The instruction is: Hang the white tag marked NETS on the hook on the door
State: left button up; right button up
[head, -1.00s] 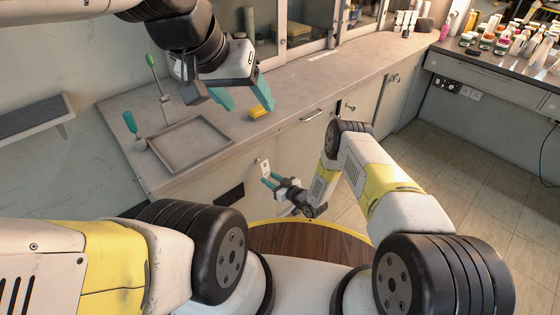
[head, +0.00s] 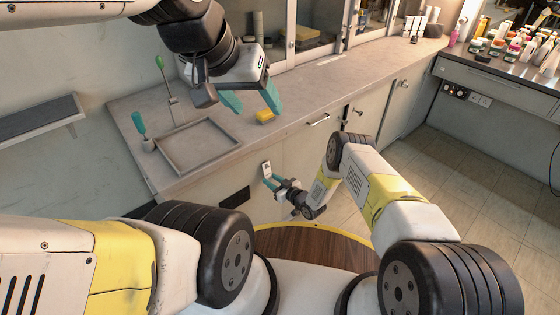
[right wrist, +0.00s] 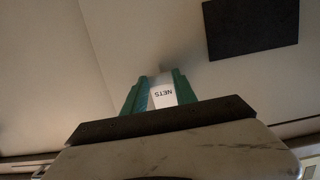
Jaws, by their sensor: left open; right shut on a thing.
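The white tag (head: 266,170) stands up from the teal fingertips of my right gripper (head: 271,183), in front of the pale cabinet front below the counter. In the right wrist view the tag (right wrist: 162,93), with NETS upside down, sits between the green fingers of the right gripper (right wrist: 160,92), which is shut on it. A soft dark patch lies on the pale surface just beyond the tag. I cannot make out the hook in either view. My left gripper (head: 252,100), teal-fingered, is open and empty above the counter near a yellow block (head: 264,116).
The counter (head: 300,92) holds a grey tray (head: 163,162) and green-topped tools (head: 138,124). A dark rectangular panel (head: 234,197) is on the cabinet front left of the tag; it also shows in the right wrist view (right wrist: 250,28). Cabinet doors with knobs (head: 357,111) stand to the right.

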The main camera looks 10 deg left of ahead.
dwell(0.3)
jog(key=o, duration=1.1)
jog(key=shift+c, duration=0.2)
